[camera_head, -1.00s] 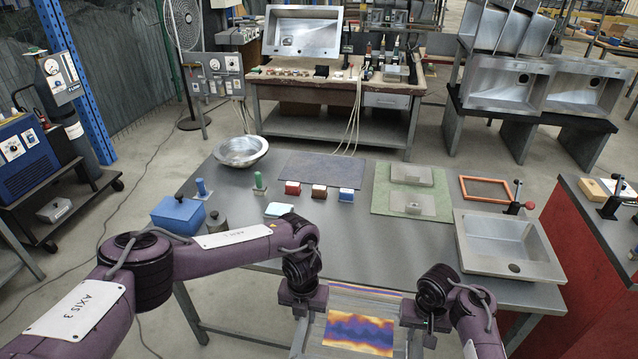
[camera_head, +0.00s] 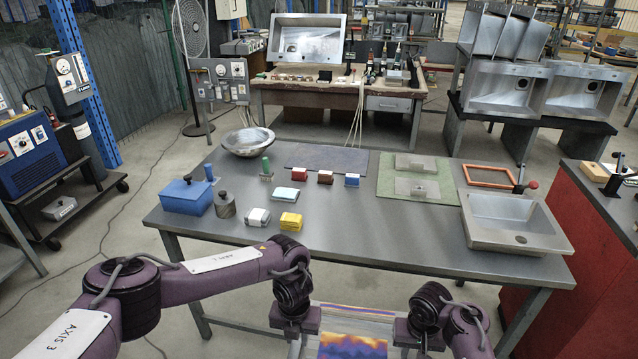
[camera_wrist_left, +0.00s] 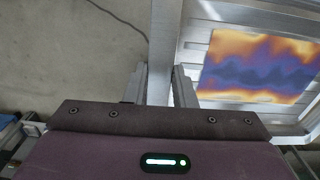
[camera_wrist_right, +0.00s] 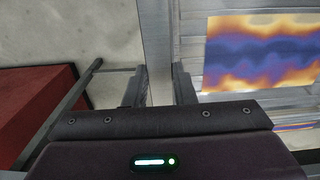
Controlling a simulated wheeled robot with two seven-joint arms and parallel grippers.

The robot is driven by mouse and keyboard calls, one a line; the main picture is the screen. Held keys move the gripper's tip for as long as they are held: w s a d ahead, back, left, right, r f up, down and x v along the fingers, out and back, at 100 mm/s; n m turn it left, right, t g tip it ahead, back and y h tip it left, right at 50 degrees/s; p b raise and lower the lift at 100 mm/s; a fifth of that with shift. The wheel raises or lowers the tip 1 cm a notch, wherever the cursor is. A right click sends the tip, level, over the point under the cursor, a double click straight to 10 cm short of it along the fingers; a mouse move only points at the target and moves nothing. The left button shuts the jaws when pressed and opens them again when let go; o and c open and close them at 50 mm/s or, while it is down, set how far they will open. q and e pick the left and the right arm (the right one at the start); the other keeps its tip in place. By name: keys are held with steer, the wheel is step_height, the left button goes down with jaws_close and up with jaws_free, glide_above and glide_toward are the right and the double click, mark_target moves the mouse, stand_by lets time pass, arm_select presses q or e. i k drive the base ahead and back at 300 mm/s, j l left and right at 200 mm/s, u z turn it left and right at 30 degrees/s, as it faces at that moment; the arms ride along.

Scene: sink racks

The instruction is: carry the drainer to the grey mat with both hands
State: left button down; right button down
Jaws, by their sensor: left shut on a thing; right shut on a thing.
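The drainer (camera_head: 355,312) is a pale metal frame with slats, low at the bottom of the head view, in front of the table. An orange and purple patterned patch shows on it. My left gripper (camera_head: 297,342) is shut on its left side rail, which also shows between the fingers in the left wrist view (camera_wrist_left: 162,45). My right gripper (camera_head: 424,346) is shut on the opposite rail, seen in the right wrist view (camera_wrist_right: 156,45). The drainer's near end is cut off by the picture edge. The grey mat (camera_head: 320,157) lies bare at the table's far side.
On the table (camera_head: 400,230), blocks and a blue box (camera_head: 187,197) stand left of centre. A steel bowl (camera_head: 248,141) is left of the mat, a green mat (camera_head: 432,190) with metal plates right of it. A sink (camera_head: 514,220) fills the right end. The front middle is clear.

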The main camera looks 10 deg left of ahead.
mark_target(329, 158)
steer(key=u, duration=1.15)
steer(key=i+j+u, duration=0.1)
steer(key=i+u, duration=0.3)
steer(key=i, duration=0.2)
steer(key=i+u, duration=0.35)
steer(key=i, duration=0.25)
steer(key=i+u, duration=0.4)
steer(key=i, duration=0.25)
steer(key=i+u, duration=0.45)
steer(key=i, duration=0.15)
steer(key=i+z, duration=0.3)
steer(key=i, duration=0.3)
steer(key=i+j+z, duration=0.15)
steer(key=i+z, duration=0.15)
steer(key=i, duration=0.3)
steer(key=i+l+z, duration=0.15)
steer(key=i+z, duration=0.5)
steer(key=z, duration=0.25)
steer(key=i+j+z, duration=0.1)
steer(key=i+z, duration=0.35)
steer(key=i+l+z, duration=0.15)
steer(key=i+z, duration=0.25)
steer(key=i, duration=0.15)
steer(key=i+z, duration=0.45)
steer(key=i, duration=1.3)
steer(key=i+z, duration=0.3)
steer(key=i, duration=0.3)
steer(key=i+j+z, duration=0.15)
steer(key=i+z, duration=0.15)
steer(key=i, duration=0.3)
